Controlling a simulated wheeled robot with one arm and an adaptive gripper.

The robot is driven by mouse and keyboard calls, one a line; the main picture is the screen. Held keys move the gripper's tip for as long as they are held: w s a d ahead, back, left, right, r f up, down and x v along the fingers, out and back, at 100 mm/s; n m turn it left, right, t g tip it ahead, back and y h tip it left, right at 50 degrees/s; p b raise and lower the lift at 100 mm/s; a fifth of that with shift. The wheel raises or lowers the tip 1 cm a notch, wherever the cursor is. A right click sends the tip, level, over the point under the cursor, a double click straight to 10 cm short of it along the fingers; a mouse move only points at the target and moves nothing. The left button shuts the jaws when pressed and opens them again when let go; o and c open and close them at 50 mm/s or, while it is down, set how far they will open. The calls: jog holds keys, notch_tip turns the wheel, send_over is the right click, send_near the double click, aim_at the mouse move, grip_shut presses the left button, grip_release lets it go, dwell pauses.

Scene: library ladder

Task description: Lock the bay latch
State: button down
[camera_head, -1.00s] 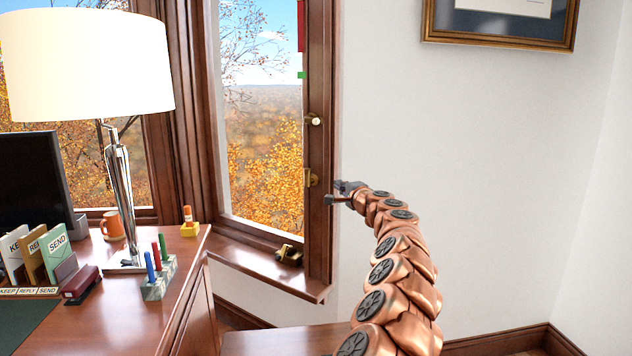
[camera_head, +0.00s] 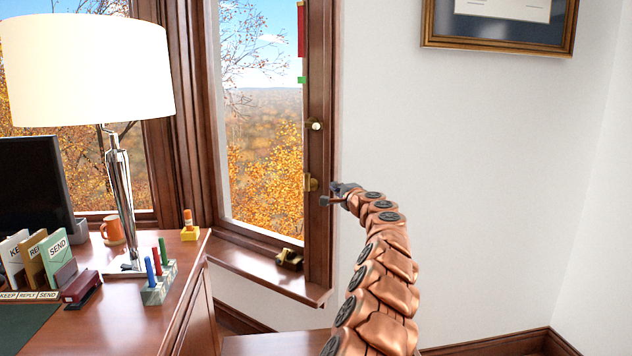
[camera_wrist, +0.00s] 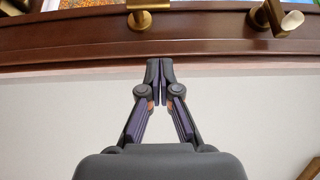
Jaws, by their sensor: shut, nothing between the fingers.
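The window frame (camera_head: 319,150) carries two brass fittings; I cannot tell which one is the bay latch. The upper fitting (camera_head: 314,125) has a round, pale-ended knob. The lower one (camera_head: 310,182) is a small brass piece at the frame's inner edge. In the wrist view a brass piece (camera_wrist: 140,19) lies just beyond my fingertips, and a brass knob or lever (camera_wrist: 278,20) is at upper right. My gripper (camera_head: 327,201) is shut and empty, beside the frame near the lower fitting. In the wrist view its fingertips (camera_wrist: 160,66) are together at the wood's near edge, apart from the brass.
A red strip (camera_head: 301,30) and a green mark (camera_head: 302,80) are higher on the frame. The sill (camera_head: 255,268) holds a small dark and brass object (camera_head: 289,260). A desk with a lamp (camera_head: 85,70) is at left.

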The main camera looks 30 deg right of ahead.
aim_at(307, 182)
jog(key=w+p, duration=0.1)
jog(key=w, duration=0.1)
jog(key=w+p, duration=0.1)
jog(key=w, duration=0.2)
jog(key=w+d, duration=0.1)
jog(key=w, duration=0.1)
jog(key=shift+w+p, duration=0.15)
jog(key=shift+p, duration=0.25)
jog(key=shift+w+a+f+p, duration=0.1)
jog(key=shift+w+a+p, duration=0.45)
jog(key=shift+w+a, duration=0.85)
jog(key=shift+w+r+p, duration=0.15)
jog(key=shift+r+p, duration=0.05)
jog(key=shift+p, duration=0.35)
jog(key=shift+d+p, duration=0.1)
jog(key=shift+p, duration=0.3)
